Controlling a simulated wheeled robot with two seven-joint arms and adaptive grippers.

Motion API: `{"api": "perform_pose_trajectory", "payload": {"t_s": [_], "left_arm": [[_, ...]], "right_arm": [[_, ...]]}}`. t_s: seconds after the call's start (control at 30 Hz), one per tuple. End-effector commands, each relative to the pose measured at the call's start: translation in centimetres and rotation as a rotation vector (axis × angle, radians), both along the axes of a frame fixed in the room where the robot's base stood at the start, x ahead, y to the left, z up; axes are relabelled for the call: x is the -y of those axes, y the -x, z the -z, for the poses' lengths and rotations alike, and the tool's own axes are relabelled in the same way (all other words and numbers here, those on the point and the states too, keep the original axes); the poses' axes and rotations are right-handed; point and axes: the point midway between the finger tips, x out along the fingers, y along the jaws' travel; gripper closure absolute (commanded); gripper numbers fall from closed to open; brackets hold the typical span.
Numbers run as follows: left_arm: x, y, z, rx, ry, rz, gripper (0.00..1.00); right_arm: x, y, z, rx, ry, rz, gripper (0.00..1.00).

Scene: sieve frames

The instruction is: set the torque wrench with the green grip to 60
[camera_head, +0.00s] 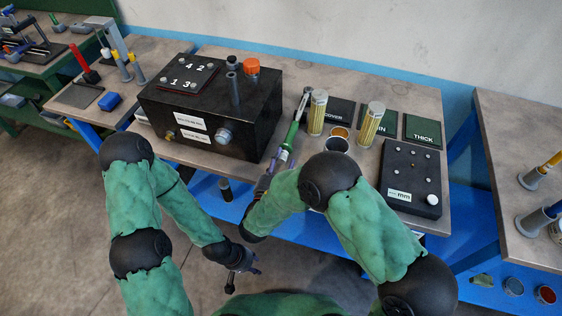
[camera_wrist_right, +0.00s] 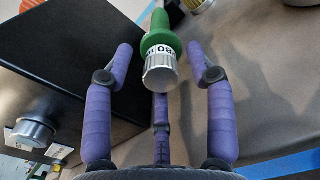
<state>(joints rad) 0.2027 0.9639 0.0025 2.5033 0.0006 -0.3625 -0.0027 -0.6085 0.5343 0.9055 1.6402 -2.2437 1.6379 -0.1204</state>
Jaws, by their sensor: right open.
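The torque wrench with the green grip (camera_head: 291,133) lies at the front edge of the middle table, its metal head pointing to the back. In the right wrist view the green grip (camera_wrist_right: 158,28) ends in a white scale ring and a knurled metal knob (camera_wrist_right: 160,73). The ring shows a number that looks like 80, partly cut off. My right gripper (camera_head: 276,170) is open at the knob end; its purple fingers (camera_wrist_right: 162,62) stand on both sides, apart from the knob. My left gripper (camera_head: 241,267) hangs low before the table, and its fingers are too small to read.
A black box (camera_head: 210,110) with knobs stands left of the wrench. Two clear yellow-filled cylinders (camera_head: 318,112) and an open cup (camera_head: 336,145) stand close on its right. A black mm plate (camera_head: 411,175) lies farther right. Floor before the table is clear.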

Motion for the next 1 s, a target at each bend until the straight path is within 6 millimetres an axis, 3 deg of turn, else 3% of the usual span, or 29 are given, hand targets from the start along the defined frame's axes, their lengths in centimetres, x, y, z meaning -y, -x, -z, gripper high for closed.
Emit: {"api": "perform_pose_trajectory", "payload": {"t_s": [0.37,0.57,1.0], "left_arm": [[-0.01,-0.01,0.11,0.000,0.000,0.000,0.60],[-0.01,-0.01,0.11,0.000,0.000,0.000,0.60],[0.00,-0.01,-0.18,0.000,0.000,0.000,0.60]], "right_arm": [[0.18,-0.53,-0.06,0.000,0.000,0.000,0.44],[0.18,-0.51,-0.05,0.000,0.000,0.000,1.00],[0.15,-0.54,-0.20,-0.017,0.060,0.001,1.00]]}}
